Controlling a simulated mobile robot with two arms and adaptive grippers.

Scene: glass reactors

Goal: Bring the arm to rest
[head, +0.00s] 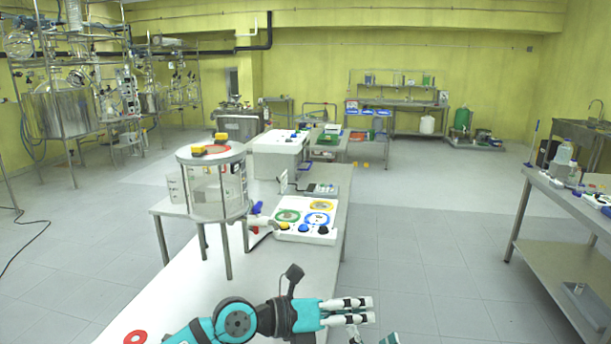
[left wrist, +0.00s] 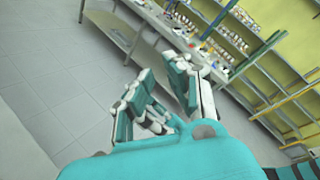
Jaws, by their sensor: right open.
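My left arm comes in from the bottom left over the near end of the white table. Its teal and white left gripper (head: 352,311) points right past the table's right edge, over the floor. In the left wrist view the fingers of this gripper (left wrist: 160,70) stand apart with nothing between them. My right gripper (head: 372,338) only just shows at the bottom edge, below the left one; its fingertips are apart and most of it is cut off.
The white table (head: 180,285) holds a glass cylinder stand (head: 218,190), a control box with coloured knobs (head: 305,232) and a red ring (head: 135,337). A metal bench (head: 540,200) with bottles stands at the right. The floor between is clear. Glass reactors (head: 62,105) stand back left.

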